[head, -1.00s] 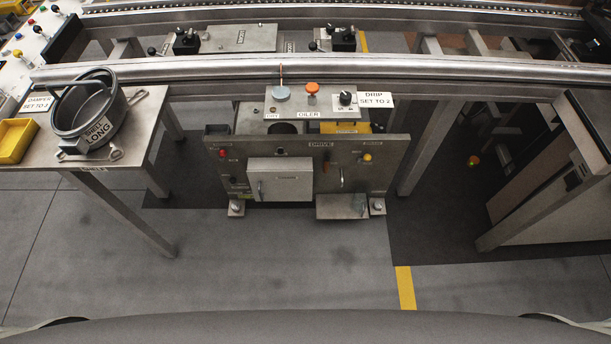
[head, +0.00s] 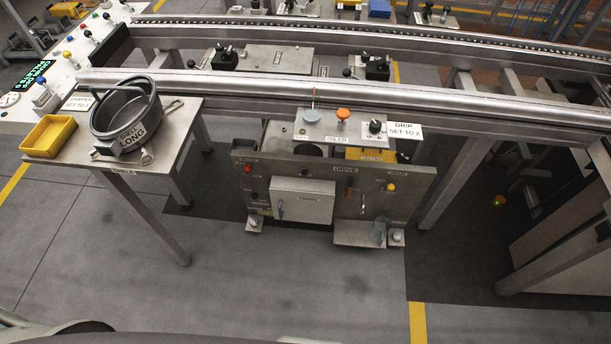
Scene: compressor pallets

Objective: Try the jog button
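The drive unit, labelled DRIVE (head: 345,169), stands under the conveyor rail in the middle of the head view. Its upright front panel has a red button (head: 248,169) at the upper left and a yellow button (head: 390,187) at the right. A small box with a closed front door (head: 302,201) sits between them. The small labels by the buttons are too blurred to read, so I cannot tell which one is the jog button. Neither of my grippers shows in the view.
An oiler (head: 340,125) with an orange knob (head: 343,114) sits above the panel. A table (head: 185,115) at left holds a round shell pot (head: 125,118) and a yellow bin (head: 48,136). A control console (head: 75,50) stands at the far left. The floor before the unit is clear.

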